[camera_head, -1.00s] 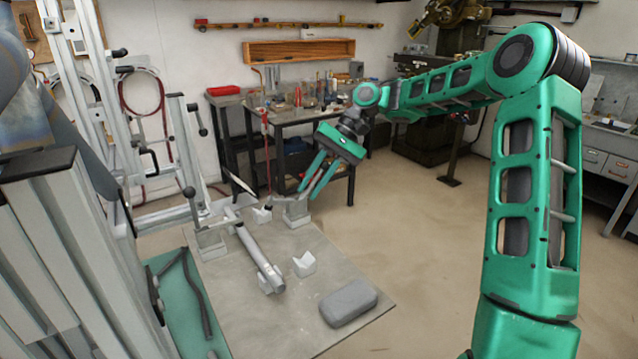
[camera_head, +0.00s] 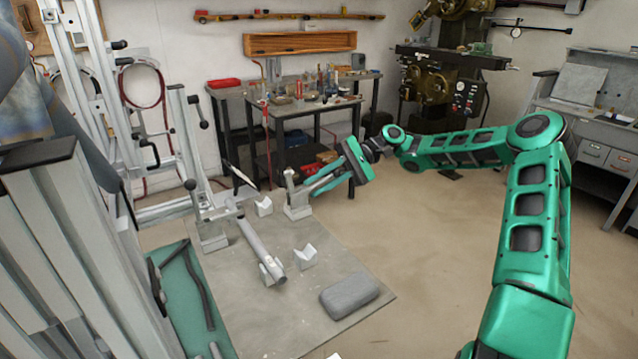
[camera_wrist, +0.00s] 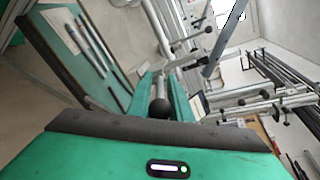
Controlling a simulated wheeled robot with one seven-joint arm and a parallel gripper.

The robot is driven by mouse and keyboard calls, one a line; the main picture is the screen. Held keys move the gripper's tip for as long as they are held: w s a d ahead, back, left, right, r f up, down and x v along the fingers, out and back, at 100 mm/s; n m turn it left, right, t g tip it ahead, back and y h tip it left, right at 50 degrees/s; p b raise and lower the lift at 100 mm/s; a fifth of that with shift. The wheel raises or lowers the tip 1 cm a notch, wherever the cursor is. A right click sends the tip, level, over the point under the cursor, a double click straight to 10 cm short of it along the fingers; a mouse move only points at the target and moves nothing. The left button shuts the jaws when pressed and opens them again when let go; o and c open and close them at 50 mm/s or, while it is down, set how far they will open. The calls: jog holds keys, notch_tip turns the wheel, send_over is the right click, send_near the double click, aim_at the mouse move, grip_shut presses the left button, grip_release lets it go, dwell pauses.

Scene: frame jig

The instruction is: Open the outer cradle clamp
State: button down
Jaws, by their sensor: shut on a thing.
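The outer cradle clamp (camera_head: 297,208) appears to be the pale block with a short upright at the far right corner of the grey floor plate. My gripper (camera_head: 308,187) reaches it from the right, with its green fingers nearly level. In the wrist view my gripper (camera_wrist: 162,84) has a black ball knob (camera_wrist: 160,108) between its fingers, and it is shut on this clamp handle. The fingers hide most of the handle. I cannot tell how far the clamp is turned.
Small V-blocks (camera_head: 306,258) and a grey pad (camera_head: 350,298) sit on the floor plate (camera_head: 260,318). A green mat (camera_head: 180,300) with dark tubes lies left. A metal frame (camera_head: 185,135) with black-knobbed clamps stands at left. A bench (camera_head: 325,107) is behind. The floor at right is clear.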

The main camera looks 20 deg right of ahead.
jog(key=shift+w, duration=0.2)
dwell(0.3)
jog(key=c, duration=1.9)
grip_release()
jog(key=shift+d+f, duration=0.1)
jog(key=shift+f, duration=0.05)
jog(key=shift+o, duration=0.2)
jog(key=v, duration=1)
jog(key=shift+d, duration=0.35)
jog(key=shift+w, duration=0.15)
